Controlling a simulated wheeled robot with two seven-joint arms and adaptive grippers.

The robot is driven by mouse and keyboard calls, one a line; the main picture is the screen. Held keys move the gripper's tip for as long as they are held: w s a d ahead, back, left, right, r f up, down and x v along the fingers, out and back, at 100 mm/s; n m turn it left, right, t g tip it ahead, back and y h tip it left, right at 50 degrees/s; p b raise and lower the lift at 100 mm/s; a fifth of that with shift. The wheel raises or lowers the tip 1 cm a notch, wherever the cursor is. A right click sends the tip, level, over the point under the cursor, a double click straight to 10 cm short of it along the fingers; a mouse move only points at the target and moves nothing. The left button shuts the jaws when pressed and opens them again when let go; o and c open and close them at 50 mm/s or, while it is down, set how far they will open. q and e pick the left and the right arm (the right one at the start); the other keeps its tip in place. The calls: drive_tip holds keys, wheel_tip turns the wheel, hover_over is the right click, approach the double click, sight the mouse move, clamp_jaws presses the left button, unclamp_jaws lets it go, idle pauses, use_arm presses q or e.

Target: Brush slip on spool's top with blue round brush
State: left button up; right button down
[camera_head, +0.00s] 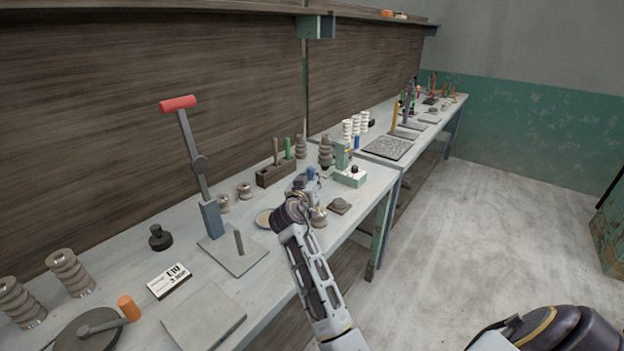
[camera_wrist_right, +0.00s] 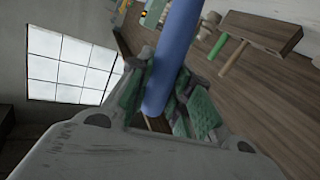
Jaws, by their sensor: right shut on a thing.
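My right gripper (camera_head: 305,188) is over the workbench and shut on the blue round brush (camera_head: 311,173). In the right wrist view the brush's blue handle (camera_wrist_right: 172,60) stands between the green finger pads (camera_wrist_right: 160,95); its bristles are hidden. A small spool (camera_head: 319,217) stands just beside and below the gripper, partly covered by it. I cannot tell whether the brush touches it. My left gripper is not in view.
A wooden brush rack (camera_head: 276,174) with a brown and a green handle stands behind the gripper. A lever press (camera_head: 210,220) with a red handle stands to the left. A green-and-white device (camera_head: 349,177) and a small grey pad (camera_head: 340,206) are to the right.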

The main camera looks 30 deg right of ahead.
drive_tip(key=shift+f+b, duration=0.4)
idle(0.8)
drive_tip(key=shift+r, duration=0.4)
idle(0.3)
drive_tip(key=shift+s+d, duration=0.1)
drive_tip(key=shift+d, duration=0.15)
drive_tip(key=shift+s+d, duration=0.2)
drive_tip(key=shift+d, duration=0.6)
drive_tip(key=shift+f, duration=0.4)
idle(1.4)
